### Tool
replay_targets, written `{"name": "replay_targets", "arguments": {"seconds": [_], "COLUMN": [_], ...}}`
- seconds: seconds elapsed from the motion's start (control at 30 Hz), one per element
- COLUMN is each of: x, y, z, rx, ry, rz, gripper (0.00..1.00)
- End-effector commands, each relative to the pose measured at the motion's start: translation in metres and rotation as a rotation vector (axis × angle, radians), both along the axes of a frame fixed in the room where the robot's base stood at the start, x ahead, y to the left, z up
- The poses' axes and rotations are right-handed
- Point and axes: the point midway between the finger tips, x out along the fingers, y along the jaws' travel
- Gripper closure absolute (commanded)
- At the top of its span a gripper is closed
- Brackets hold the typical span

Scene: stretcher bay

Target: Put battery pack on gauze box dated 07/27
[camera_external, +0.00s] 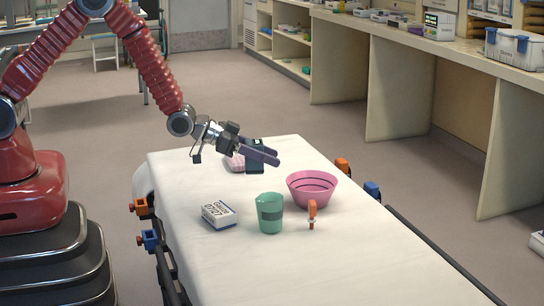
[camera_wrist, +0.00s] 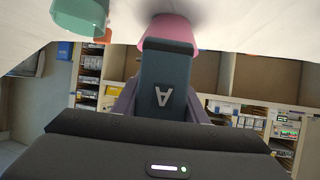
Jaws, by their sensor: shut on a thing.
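My gripper (camera_external: 268,153) is shut on a dark blue-grey battery pack (camera_external: 254,161) over the far part of the white stretcher (camera_external: 350,260). In the wrist view the battery pack (camera_wrist: 166,85) stands between the fingers, with a pale letter A on its face. A small white and dark blue box (camera_external: 219,213) lies at the near left of the stretcher, with print too small to read surely. The gap under the battery pack cannot be told.
A green cup (camera_external: 269,213), an orange-handled item (camera_external: 312,214) and a pink bowl (camera_external: 313,190) stand right of the box. A pink item (camera_external: 235,162) is partly hidden beside the battery pack. The stretcher's near part is clear.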

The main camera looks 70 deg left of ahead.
Motion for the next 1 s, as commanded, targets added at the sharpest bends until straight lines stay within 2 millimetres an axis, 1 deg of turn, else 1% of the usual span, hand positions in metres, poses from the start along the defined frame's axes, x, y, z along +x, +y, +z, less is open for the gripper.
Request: {"name": "replay_targets", "arguments": {"seconds": [0.03, 0.2, 0.3, 0.43, 0.53, 0.6, 0.7, 0.73, 0.8, 0.9, 1.0], "x": [-0.003, -0.025, -0.041, -0.061, -0.078, -0.089, -0.103, -0.106, -0.112, -0.116, -0.116], "y": [-0.014, -0.054, -0.070, -0.081, -0.083, -0.079, -0.069, -0.063, -0.051, -0.039, -0.037], "z": [0.007, 0.023, 0.030, 0.037, 0.039, 0.039, 0.038, 0.036, 0.032, 0.030, 0.030], "rx": [-0.001, -0.002, -0.001, -0.002, 0.000, 0.000, 0.000, 0.001, 0.002, 0.001, 0.001], "ry": [-0.005, -0.004, -0.003, -0.003, -0.002, -0.001, -0.001, 0.000, 0.000, -0.003, -0.003], "rz": [-0.014, -0.021, -0.003, 0.032, 0.068, 0.101, 0.152, 0.172, 0.209, 0.246, 0.248], "gripper": [0.98, 0.98, 0.98, 0.98, 0.98, 0.98, 0.98, 0.98, 0.98, 0.98, 0.98]}}
